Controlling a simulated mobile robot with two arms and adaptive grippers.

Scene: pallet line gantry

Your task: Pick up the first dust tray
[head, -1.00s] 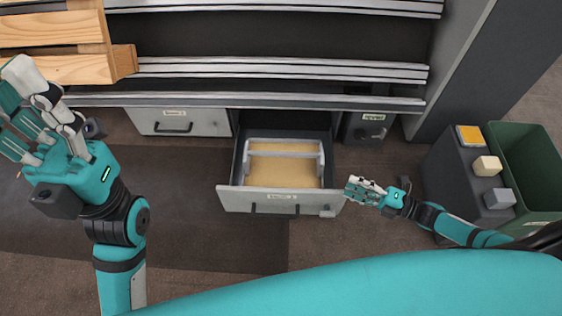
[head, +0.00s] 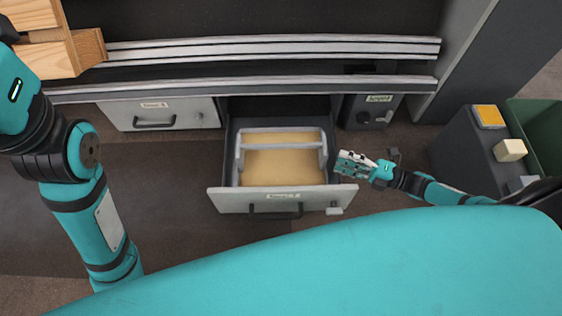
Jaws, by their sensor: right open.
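The dust tray (head: 324,155) sits inside an open drawer (head: 240,200) in the middle of the head view. It has a pale grey frame with a bar across it, and tan dust (head: 285,167) covers its bottom. My right gripper (head: 342,163) is open and empty, just right of the drawer's right side, with its fingers pointing left toward the tray. I cannot tell its height over the drawer. My left arm rises at the left edge, and its gripper is out of the picture.
A closed drawer (head: 165,114) is to the left and a dark cabinet unit (head: 370,108) to the right. Metal rails (head: 270,86) run above the drawers. A grey stand (head: 470,150) with small blocks and a green bin (head: 545,130) are at the right. Wooden slats (head: 55,52) are at top left.

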